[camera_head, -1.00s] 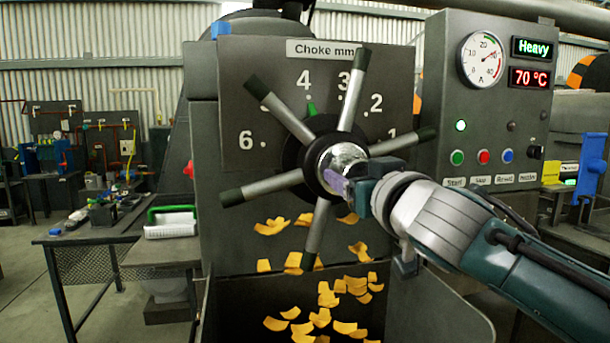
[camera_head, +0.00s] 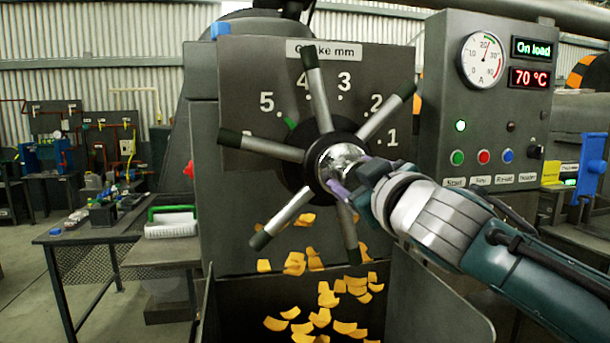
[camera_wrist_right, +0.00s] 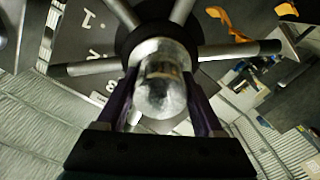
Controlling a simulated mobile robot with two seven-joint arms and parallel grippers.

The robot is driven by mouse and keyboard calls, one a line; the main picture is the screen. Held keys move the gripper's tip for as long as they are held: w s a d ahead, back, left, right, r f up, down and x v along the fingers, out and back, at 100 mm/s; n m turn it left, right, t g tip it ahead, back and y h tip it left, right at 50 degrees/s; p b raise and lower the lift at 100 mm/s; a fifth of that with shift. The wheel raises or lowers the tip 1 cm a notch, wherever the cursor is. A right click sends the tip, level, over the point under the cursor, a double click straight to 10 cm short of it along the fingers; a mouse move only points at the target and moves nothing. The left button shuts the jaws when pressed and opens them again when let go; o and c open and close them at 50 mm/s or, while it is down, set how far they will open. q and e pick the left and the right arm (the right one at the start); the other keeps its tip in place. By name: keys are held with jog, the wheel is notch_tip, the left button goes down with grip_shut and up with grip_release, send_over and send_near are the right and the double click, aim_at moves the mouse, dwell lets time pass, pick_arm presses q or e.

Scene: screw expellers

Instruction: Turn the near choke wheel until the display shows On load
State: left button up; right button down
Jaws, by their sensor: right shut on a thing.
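The near choke wheel (camera_head: 321,162) has a dark hub and several grey spokes with dark green tips. It stands in front of a panel (camera_head: 247,75) marked "Choke mm" with numbers. The green pointer (camera_head: 290,122) shows near 5. My right gripper (camera_head: 350,176) is shut on the shiny metal knob at the wheel's centre. In the right wrist view the knob (camera_wrist_right: 162,85) sits between the two purplish fingers. The display (camera_head: 534,48) reads "On load" in green. My left gripper is not in view.
The control box (camera_head: 470,110) on the right has a dial gauge (camera_head: 482,59), a red 70 °C display (camera_head: 529,78) and several buttons. Yellow flakes (camera_head: 325,300) lie in the dark chute below. A side table (camera_head: 85,235) with a white-and-green basket (camera_head: 171,222) stands left.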

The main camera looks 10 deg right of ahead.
dwell(0.4)
grip_release()
jog(key=shift+s, duration=0.5)
jog(key=s, duration=0.9)
jog(key=shift+d, duration=0.2)
